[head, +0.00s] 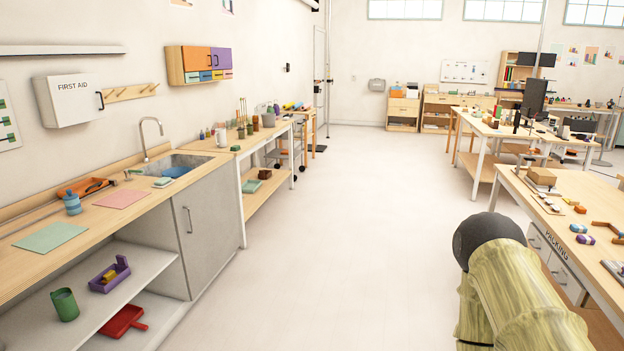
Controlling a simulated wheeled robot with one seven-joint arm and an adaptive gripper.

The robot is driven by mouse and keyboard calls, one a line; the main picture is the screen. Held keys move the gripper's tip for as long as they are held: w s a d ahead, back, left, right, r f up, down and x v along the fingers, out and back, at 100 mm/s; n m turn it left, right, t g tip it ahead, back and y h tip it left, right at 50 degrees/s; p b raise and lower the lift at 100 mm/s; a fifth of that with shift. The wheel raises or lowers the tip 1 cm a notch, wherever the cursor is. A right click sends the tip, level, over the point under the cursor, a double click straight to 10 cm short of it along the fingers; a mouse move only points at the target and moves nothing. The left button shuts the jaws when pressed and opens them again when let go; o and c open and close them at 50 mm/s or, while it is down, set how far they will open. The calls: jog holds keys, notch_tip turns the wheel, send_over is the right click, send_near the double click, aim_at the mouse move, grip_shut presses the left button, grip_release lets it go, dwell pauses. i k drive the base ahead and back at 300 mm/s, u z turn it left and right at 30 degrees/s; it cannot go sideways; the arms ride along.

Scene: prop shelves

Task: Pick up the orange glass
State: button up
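I cannot make out an orange glass for sure in the head view. Small orange-brown pieces (580,209) lie on the right-hand table, too small to name. A brown cup-like thing (268,119) stands on the bench beyond the sink. My arm (515,290) fills the lower right, with a dark rounded joint at its top. My gripper is not in view.
A wooden counter (25,285) with a sink (180,166) runs along the left, with an orange tray (87,188) and a blue jar (72,203) on it. The right-hand table (545,222) is beside my arm. The middle floor is clear.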

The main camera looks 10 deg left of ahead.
aim_at(255, 118)
jog(key=z, duration=0.2)
jog(key=i, duration=4.65)
jog(key=u, duration=1.15)
jog(key=i, duration=1.9)
jog(key=u, duration=0.7)
